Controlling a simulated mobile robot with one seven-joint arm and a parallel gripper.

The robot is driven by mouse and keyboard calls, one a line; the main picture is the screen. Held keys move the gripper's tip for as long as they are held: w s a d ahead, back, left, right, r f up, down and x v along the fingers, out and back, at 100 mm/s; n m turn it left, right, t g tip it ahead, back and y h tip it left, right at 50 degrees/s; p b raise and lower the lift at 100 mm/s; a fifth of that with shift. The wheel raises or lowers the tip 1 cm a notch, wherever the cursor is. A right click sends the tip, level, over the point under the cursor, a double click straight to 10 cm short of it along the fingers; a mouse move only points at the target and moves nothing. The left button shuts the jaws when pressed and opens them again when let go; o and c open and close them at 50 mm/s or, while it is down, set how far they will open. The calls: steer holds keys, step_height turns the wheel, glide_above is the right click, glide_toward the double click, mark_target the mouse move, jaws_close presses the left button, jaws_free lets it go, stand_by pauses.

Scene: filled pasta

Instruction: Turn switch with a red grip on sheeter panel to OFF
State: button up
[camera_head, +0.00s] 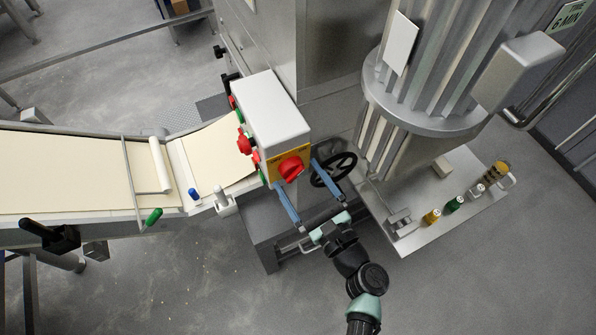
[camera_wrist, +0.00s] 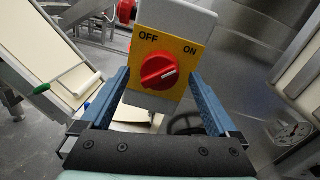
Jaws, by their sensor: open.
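The switch's red grip (camera_head: 291,169) sits on a yellow plate on the end of the white sheeter panel box (camera_head: 268,108). In the wrist view the red grip (camera_wrist: 158,72) is central, on the yellow plate (camera_wrist: 188,70) marked OFF at upper left and ON at upper right. The white mark on the grip is at its right end, on the ON side. My gripper (camera_wrist: 158,76) is open, with a blue finger on each side of the plate in that view. In the head view my gripper (camera_head: 295,174) faces the plate from below. Contact with the grip cannot be made out.
Red buttons (camera_head: 244,144) stick out of the box's left side. A black handwheel (camera_head: 345,158) is close to the right finger. A dough conveyor (camera_head: 70,170) lies left; a ribbed machine (camera_head: 430,60) and a platform with small bottles (camera_head: 440,225) stand right.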

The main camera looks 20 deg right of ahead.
steer(key=shift+w, duration=0.65)
steer(key=c, duration=1.4)
steer(key=shift+o, duration=0.2)
